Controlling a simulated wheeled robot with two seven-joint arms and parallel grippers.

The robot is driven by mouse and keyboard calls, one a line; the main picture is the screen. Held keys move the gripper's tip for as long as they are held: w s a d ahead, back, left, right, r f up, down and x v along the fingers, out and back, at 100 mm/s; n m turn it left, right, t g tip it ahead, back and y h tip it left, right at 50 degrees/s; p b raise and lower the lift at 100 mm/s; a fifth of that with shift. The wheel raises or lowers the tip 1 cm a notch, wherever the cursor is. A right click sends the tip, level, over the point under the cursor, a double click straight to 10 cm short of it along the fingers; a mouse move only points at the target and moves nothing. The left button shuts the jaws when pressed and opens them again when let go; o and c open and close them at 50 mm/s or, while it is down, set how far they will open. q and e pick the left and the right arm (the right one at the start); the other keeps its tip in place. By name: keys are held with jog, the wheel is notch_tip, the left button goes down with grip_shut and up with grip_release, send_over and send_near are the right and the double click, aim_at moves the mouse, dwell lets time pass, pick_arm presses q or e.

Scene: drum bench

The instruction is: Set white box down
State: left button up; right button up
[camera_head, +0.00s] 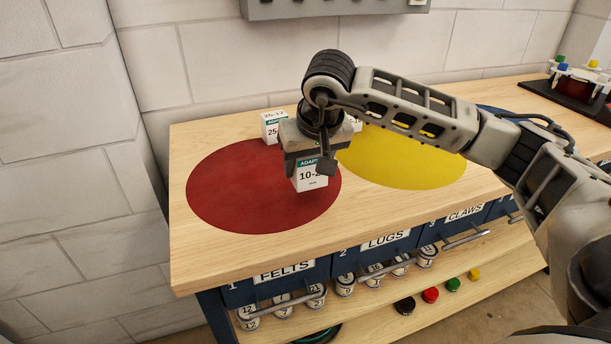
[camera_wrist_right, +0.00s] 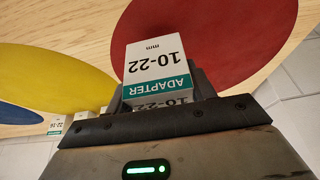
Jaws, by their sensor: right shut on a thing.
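A white box (camera_head: 311,181) with a green band reading ADAPTER and the print 10-22 is in my right gripper (camera_head: 311,168), whose jaws are shut on its sides. The gripper points down over the right part of the red disc (camera_head: 230,190) on the bench top. The box also shows in the right wrist view (camera_wrist_right: 158,62), its label upside down there, with the red disc (camera_wrist_right: 245,40) behind it. Whether its underside touches the disc I cannot tell. My left gripper is out of view.
Another white box (camera_head: 271,128) marked 25-12 stands just behind, and one more (camera_head: 355,124) is partly hidden by my gripper. A yellow disc (camera_head: 425,160) lies to the right. Drawers (camera_head: 385,243) line the bench front. The red disc's left side is clear.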

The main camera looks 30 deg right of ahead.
aim_at(305, 178)
notch_tip(305, 178, down, 4)
jog(key=shift+w+a+r, duration=0.15)
jog(key=shift+r, duration=0.1)
jog(key=shift+f, duration=0.1)
jog(key=shift+f, duration=0.1)
jog(key=o, duration=1)
jog(key=shift+o, duration=0.2)
